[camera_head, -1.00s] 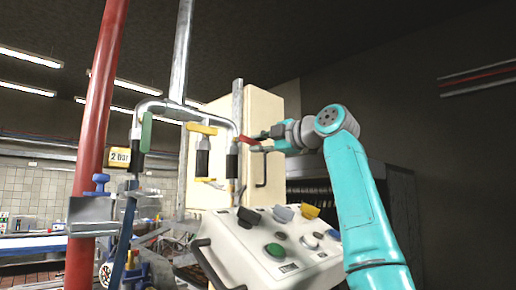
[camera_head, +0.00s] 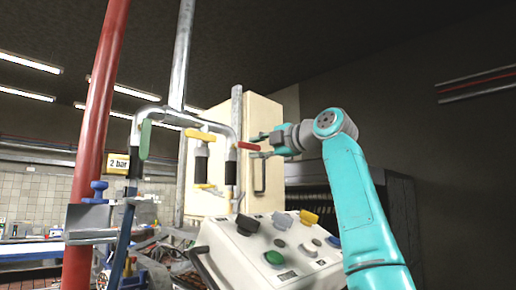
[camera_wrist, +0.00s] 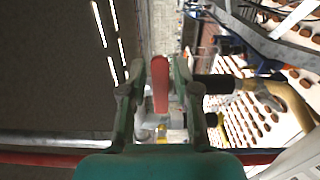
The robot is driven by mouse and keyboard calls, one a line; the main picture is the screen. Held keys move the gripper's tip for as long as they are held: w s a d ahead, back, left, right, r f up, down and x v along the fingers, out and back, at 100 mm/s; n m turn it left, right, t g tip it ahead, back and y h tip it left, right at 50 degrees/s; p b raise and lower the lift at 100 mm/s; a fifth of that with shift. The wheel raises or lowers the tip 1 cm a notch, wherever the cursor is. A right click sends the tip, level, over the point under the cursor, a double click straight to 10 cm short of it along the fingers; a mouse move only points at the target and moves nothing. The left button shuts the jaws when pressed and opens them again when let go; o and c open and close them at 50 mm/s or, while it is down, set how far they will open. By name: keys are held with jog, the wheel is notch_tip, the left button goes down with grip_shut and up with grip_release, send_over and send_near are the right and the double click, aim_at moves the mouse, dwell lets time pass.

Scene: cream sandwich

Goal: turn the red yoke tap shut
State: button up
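The red tap handle (camera_head: 249,146) sticks out to the right from the right-hand branch of the metal pipe yoke (camera_head: 180,112). My gripper (camera_head: 259,146) is just right of it in the head view, with its fingers spread. In the wrist view, the red handle (camera_wrist: 160,84) lies lengthwise between the two fingers of my gripper (camera_wrist: 160,78). A gap shows on both sides of the handle, so the gripper is open and not clamped on it. The tap's body behind the handle is mostly hidden in the wrist view.
A yellow handle (camera_head: 200,135) and an upright green handle (camera_head: 145,140) sit on the yoke's other branches. A pale control box (camera_head: 225,252) with knobs stands below my arm. A cream cabinet (camera_head: 262,112) is behind, and a red pipe (camera_head: 98,110) rises at left.

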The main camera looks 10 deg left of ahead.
dwell(0.3)
jog(key=v, duration=1.2)
dwell(0.3)
